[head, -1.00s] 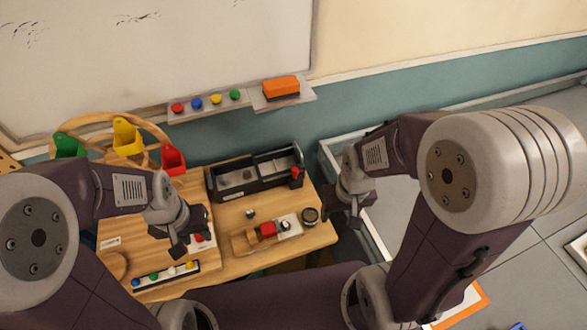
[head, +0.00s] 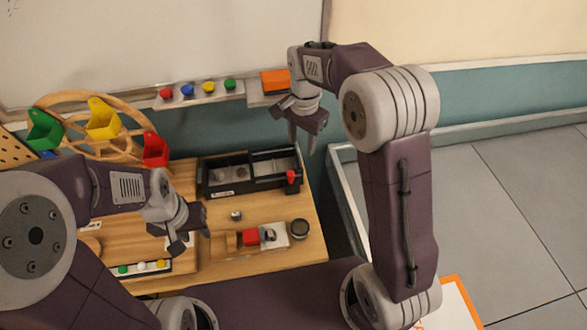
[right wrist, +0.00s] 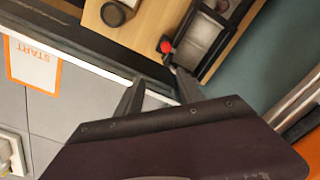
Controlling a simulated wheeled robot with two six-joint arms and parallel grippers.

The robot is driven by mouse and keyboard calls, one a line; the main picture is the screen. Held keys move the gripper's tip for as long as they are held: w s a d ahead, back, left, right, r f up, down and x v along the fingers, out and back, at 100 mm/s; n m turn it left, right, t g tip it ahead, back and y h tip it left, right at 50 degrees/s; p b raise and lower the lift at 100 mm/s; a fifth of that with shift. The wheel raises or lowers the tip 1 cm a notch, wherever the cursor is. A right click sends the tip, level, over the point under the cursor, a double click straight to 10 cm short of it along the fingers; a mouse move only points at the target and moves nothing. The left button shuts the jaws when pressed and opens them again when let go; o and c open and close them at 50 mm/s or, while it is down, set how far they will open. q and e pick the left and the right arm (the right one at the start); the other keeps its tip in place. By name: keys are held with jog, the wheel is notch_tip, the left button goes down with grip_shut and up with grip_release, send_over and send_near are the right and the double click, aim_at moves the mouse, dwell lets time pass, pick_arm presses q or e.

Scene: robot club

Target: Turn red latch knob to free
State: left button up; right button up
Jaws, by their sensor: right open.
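The red latch knob (head: 291,177) stands at the right front corner of a black tray (head: 222,192) on the wooden table. It also shows in the right wrist view (right wrist: 166,47), beyond my fingertips. My right gripper (head: 303,141) is open and empty, fingers pointing down, above and behind the tray's right end. It is apart from the knob. In the right wrist view its two fingers (right wrist: 158,88) stand apart with nothing between them. My left gripper (head: 191,240) hangs over the front left of the table with its fingers apart, holding nothing visible.
A wooden block with a red piece (head: 250,237) and a dark round cap (head: 299,229) lie in front of the tray. A wooden wheel with coloured buckets (head: 103,118) stands at left. A whiteboard ledge (head: 203,94) runs behind.

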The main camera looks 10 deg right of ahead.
jog(key=b, duration=0.1)
send_near(290, 174)
jog(key=w+d, duration=0.1)
jog(key=w, duration=0.1)
jog(key=shift+s+a+f+n+g, duration=0.1)
jog(key=shift+s+f+n+g, duration=0.2)
jog(key=shift+s+f+n, duration=0.15)
jog(key=shift+s+a+r, duration=0.2)
jog(key=shift+a+r, duration=0.1)
jog(key=shift+a, duration=0.15)
jog(key=shift+s+a, duration=0.2)
jog(key=shift+s, duration=0.05)
jog(key=f, duration=0.7)
jog(key=shift+w+d+f, duration=0.15)
jog(key=shift+d+f, duration=0.15)
jog(key=shift+f, duration=0.1)
jog(key=shift+a+f+b, duration=0.1)
jog(key=shift+f+b, duration=0.2)
jog(key=shift+f, duration=0.15)
pick_arm(q)
jog(key=f, duration=0.3)
jog(key=shift+s+a, duration=0.2)
jog(key=shift+a, duration=0.15)
pick_arm(e)
grip_shut()
